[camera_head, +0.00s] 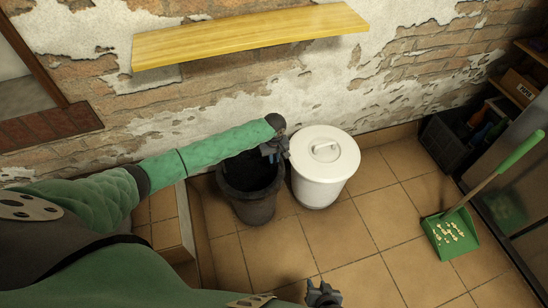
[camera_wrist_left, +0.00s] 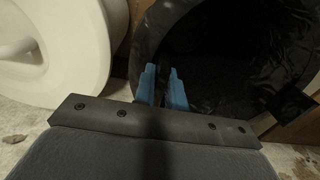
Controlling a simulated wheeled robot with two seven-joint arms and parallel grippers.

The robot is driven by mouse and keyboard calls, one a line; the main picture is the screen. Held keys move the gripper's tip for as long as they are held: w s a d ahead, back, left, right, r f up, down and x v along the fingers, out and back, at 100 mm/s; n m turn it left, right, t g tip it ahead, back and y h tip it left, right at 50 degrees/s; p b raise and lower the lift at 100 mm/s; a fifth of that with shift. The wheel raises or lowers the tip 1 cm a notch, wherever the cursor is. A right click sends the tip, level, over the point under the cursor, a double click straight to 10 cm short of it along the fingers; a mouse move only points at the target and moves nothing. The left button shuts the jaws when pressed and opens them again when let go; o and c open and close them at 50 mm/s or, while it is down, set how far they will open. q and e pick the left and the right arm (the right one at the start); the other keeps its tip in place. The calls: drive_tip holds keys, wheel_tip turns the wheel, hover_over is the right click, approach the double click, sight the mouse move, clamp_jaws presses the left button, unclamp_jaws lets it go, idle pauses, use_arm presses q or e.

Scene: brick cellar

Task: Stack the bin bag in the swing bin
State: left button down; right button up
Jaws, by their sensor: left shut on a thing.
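A dark open bin (camera_head: 252,208), which I take as the swing bin, stands on the tiles against the wall. A black, shiny bin bag (camera_head: 248,172) shows as dark film inside its mouth; in the left wrist view the film (camera_wrist_left: 225,55) fills the opening. My left gripper (camera_head: 270,153) is over the right side of the bin's mouth. Its blue fingers (camera_wrist_left: 164,85) are close together and shut on the bin bag; the gripped part is hard to see. My right gripper (camera_head: 323,291) is low at the bottom edge, away from the bin; its finger opening is unclear.
A white lidded bin (camera_head: 325,168) stands just right of the dark bin. A wooden shelf (camera_head: 250,36) juts from the wall above. A green dustpan (camera_head: 451,232) and dark crate (camera_head: 447,140) are at the right. Floor tiles in front are clear.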

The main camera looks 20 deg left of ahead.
use_arm(q)
drive_tip(key=shift+f, duration=0.2)
drive_tip(key=c, duration=1.5)
unclamp_jaws()
drive_tip(key=shift+o, duration=0.2)
